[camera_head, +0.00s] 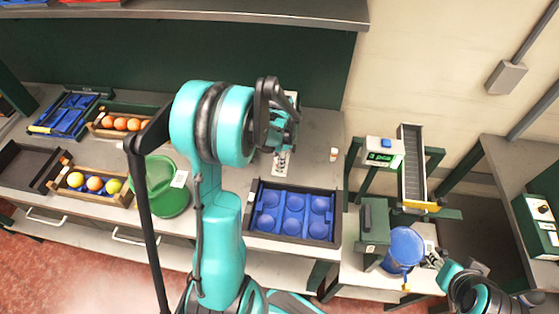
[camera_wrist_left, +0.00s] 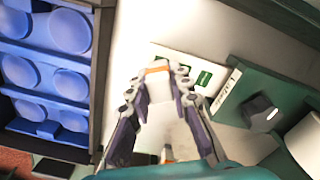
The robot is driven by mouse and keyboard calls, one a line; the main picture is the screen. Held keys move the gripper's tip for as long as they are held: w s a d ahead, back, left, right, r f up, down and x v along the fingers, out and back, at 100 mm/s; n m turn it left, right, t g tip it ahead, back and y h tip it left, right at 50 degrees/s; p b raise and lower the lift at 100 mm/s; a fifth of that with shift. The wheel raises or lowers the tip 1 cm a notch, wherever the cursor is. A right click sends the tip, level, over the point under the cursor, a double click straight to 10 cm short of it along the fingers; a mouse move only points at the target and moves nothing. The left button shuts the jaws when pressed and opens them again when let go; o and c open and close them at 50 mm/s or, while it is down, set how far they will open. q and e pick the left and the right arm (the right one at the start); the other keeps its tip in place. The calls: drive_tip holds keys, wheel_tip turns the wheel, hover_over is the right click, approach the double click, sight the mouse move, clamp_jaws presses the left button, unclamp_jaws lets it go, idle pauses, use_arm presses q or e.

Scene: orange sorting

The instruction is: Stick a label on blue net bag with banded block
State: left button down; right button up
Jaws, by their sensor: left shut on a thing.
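My left gripper (camera_head: 283,162) hangs over the back table behind the blue cup tray. In the left wrist view its fingers (camera_wrist_left: 158,85) are shut on a white block with an orange band (camera_wrist_left: 157,68). A white sheet with green labels (camera_wrist_left: 204,79) lies beyond the block; whether they touch is unclear. The blue net bag (camera_head: 403,247) stands on the low white table at the right. My right gripper (camera_head: 432,259) is beside the bag; its fingers are too small to read.
The cup tray (camera_head: 336,242) lies on the near part of the table. A green device (camera_wrist_left: 268,85) with a black knob stands beside the sheet. A green bucket (camera_head: 163,205) and crates of fruit (camera_head: 85,197) are at left. A conveyor chute (camera_head: 412,165) stands at right.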

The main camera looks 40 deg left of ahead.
use_arm(q)
drive_tip(key=shift+f+b, duration=0.55)
drive_tip(key=shift+b, duration=0.1)
idle(1.4)
drive_tip(key=shift+r, duration=0.1)
drive_tip(key=shift+r+p, duration=2.45)
drive_tip(key=shift+r, duration=1)
drive_tip(key=shift+f, duration=0.1)
